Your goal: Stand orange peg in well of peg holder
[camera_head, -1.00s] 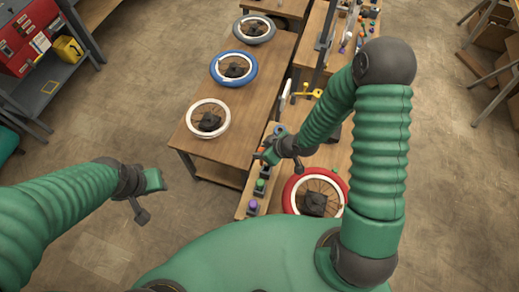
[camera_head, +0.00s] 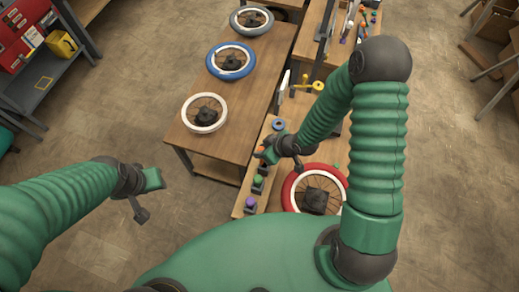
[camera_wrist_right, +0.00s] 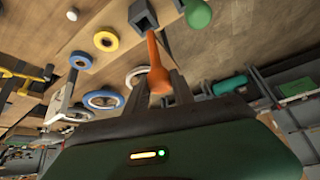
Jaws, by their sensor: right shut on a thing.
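The orange peg (camera_wrist_right: 158,76) has a rounded knob end and a narrower shaft. My right gripper (camera_wrist_right: 160,90) is shut on it at the knob, and the shaft points toward a dark square peg holder (camera_wrist_right: 143,16). The shaft end shows close to the holder's open well; I cannot tell whether it has entered. In the head view my right gripper (camera_head: 268,153) is over the narrow bench strip, and its wrist hides most of the peg and holder. My left gripper (camera_head: 147,195) is open and empty, out over the floor at left.
A green peg (camera_wrist_right: 197,13) stands beside the holder. A purple peg (camera_head: 250,202) stands nearer me. A red wheel (camera_head: 316,190) lies right of the strip. White (camera_head: 205,113) and blue (camera_head: 231,61) wheels lie on the left table.

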